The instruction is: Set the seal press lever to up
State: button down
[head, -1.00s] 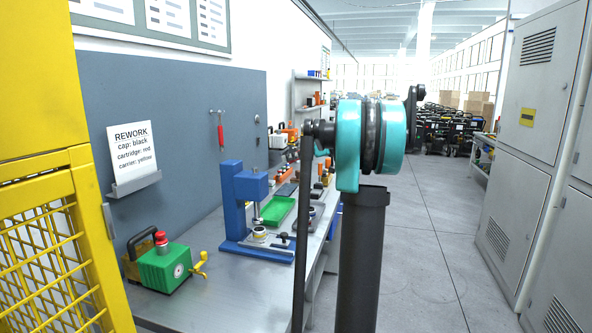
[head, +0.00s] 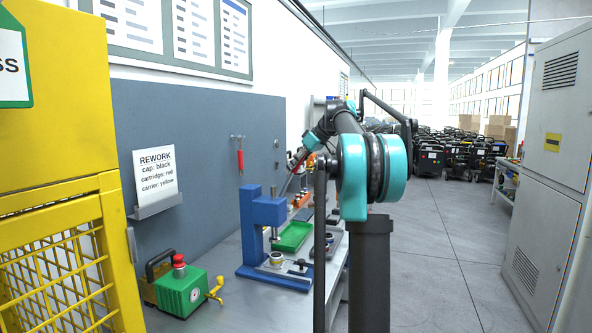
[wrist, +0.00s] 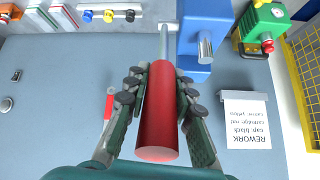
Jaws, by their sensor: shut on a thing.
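The blue seal press (head: 262,232) stands on the bench in the head view, and its blue body (wrist: 203,38) shows at the top right of the wrist view. Its lever is a thin steel rod with a red cylindrical grip (wrist: 163,112). In the head view the rod (head: 287,184) slants up and right from the press head. My gripper (wrist: 163,90) is shut on the red grip, with a finger on each side of it. In the head view my gripper (head: 302,158) is small and partly hidden by my arm.
A green pump unit (head: 183,292) with a yellow tap stands at the front left of the bench. A green tray (head: 294,236) lies behind the press. A red-handled tool (head: 240,158) hangs on the grey panel. A yellow mesh guard (head: 60,250) borders the left; the aisle is clear.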

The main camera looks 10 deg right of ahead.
jog(key=shift+a, duration=0.1)
jog(key=c, duration=1.3)
grip_release()
jog(key=shift+w, duration=0.1)
jog(key=v, duration=1.2)
